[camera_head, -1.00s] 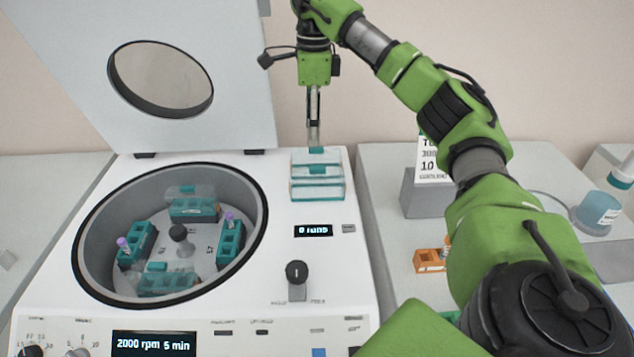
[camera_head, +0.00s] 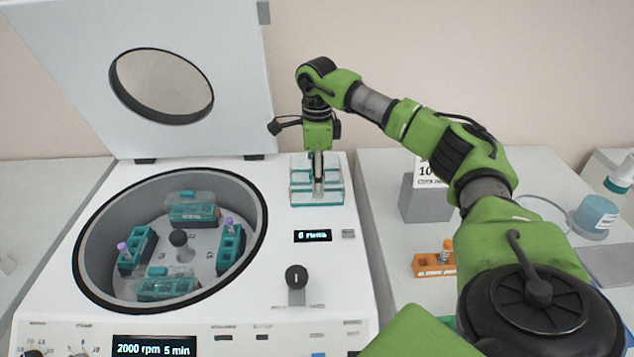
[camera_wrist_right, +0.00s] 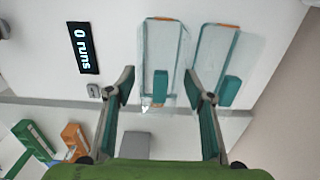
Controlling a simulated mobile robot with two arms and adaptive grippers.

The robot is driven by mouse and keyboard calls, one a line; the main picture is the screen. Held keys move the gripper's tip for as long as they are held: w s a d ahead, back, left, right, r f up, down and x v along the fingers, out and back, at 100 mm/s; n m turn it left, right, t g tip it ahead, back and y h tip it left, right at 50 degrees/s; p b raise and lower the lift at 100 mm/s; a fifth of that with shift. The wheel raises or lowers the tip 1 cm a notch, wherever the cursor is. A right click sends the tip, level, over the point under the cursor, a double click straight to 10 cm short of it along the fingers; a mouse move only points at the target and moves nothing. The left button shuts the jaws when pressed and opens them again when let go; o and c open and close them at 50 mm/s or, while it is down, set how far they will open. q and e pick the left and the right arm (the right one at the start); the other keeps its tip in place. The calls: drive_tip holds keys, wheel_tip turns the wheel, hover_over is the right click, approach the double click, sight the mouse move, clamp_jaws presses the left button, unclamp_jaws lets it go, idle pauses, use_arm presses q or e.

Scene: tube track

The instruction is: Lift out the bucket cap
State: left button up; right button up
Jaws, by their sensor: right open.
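Two clear caps with teal handles lie on the centrifuge deck: a nearer one (camera_wrist_right: 158,50) and a farther one (camera_wrist_right: 215,55). My right gripper (camera_head: 317,188) is over them, pointing down. In the wrist view its open fingers (camera_wrist_right: 158,88) stand either side of the nearer cap's teal handle (camera_wrist_right: 160,82); whether they touch is unclear. In the rotor, the back bucket (camera_head: 195,215) and front bucket (camera_head: 168,292) carry clear caps. The left bucket (camera_head: 138,252) and right bucket (camera_head: 230,252) are uncapped, with purple-topped tubes. My left gripper is out of view.
The centrifuge lid (camera_head: 230,90) stands open behind the bowl (camera_head: 82,250). A knob (camera_head: 296,277) and a display (camera_head: 312,236) are on the deck. An orange rack (camera_head: 430,266), a grey block (camera_head: 425,205) and a blue-labelled jar (camera_head: 595,215) are on the right bench.

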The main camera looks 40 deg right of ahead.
drive_tip(key=shift+f, duration=0.4)
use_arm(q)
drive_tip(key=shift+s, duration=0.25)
use_arm(e)
drive_tip(key=c, duration=0.9)
drive_tip(key=shift+r, duration=0.15)
drive_tip(key=shift+w+r, duration=0.1)
drive_tip(key=shift+r, duration=0.1)
wheel_tip(320, 180, up, 2)
drive_tip(key=shift+r+b, duration=0.15)
drive_tip(key=shift+b, duration=0.55)
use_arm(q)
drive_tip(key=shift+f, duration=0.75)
use_arm(e)
drive_tip(key=shift+s+a+r, duration=1.5)
drive_tip(key=shift+a+r, duration=0.2)
drive_tip(key=shift+a, duration=0.15)
drive_tip(key=shift+s+a+r, duration=1.5)
drive_tip(key=shift+a+r, duration=0.15)
drive_tip(key=shift+a, duration=0.15)
drive_tip(key=shift+s+a+r, duration=1.5)
drive_tip(key=shift+a+r, duration=0.2)
drive_tip(key=shift+a, duration=0.15)
